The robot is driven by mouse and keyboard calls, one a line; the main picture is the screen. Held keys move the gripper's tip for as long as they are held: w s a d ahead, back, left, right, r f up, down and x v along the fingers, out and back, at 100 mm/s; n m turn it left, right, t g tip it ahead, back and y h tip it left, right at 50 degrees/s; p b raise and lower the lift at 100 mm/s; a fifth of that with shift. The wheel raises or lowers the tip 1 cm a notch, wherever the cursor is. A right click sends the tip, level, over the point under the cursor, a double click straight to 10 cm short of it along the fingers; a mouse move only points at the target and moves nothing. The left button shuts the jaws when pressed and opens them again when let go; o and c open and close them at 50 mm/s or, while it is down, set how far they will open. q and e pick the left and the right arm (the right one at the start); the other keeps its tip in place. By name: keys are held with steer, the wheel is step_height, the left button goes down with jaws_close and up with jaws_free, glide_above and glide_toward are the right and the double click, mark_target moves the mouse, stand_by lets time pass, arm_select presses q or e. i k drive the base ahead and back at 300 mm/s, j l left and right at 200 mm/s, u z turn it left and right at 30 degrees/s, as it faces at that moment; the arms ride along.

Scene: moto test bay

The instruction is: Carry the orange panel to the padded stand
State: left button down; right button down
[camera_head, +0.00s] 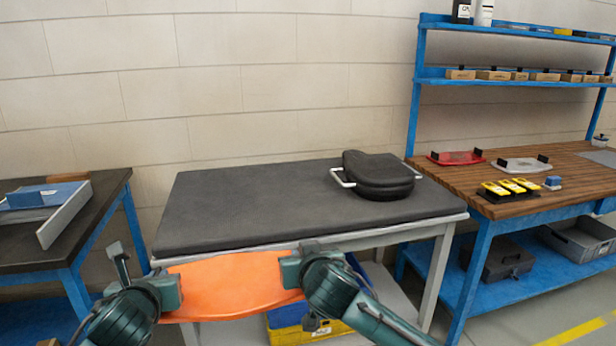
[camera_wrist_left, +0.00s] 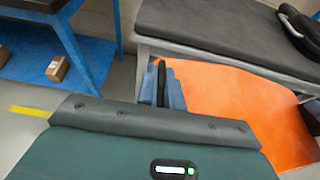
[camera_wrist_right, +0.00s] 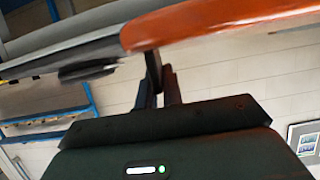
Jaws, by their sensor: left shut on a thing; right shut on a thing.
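The orange panel (camera_head: 228,286) is held level in front of the near edge of the padded stand (camera_head: 250,212), a table with a dark grey pad on top. My left gripper (camera_head: 168,290) is shut on the panel's left end. My right gripper (camera_head: 292,272) is shut on its right end. The panel also shows in the left wrist view (camera_wrist_left: 240,105), beside the left fingers (camera_wrist_left: 166,88), and in the right wrist view (camera_wrist_right: 225,22), above the right fingers (camera_wrist_right: 160,78). The grip contact is partly hidden in each view.
A black seat (camera_head: 380,175) with white handles lies on the pad's right part; the pad's left and middle are clear. A dark bench (camera_head: 100,205) stands left and a wooden workbench (camera_head: 540,195) right. A blue and yellow crate (camera_head: 290,330) sits under the stand.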

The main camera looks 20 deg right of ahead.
mark_target(231, 201)
steer(key=i, duration=1.4)
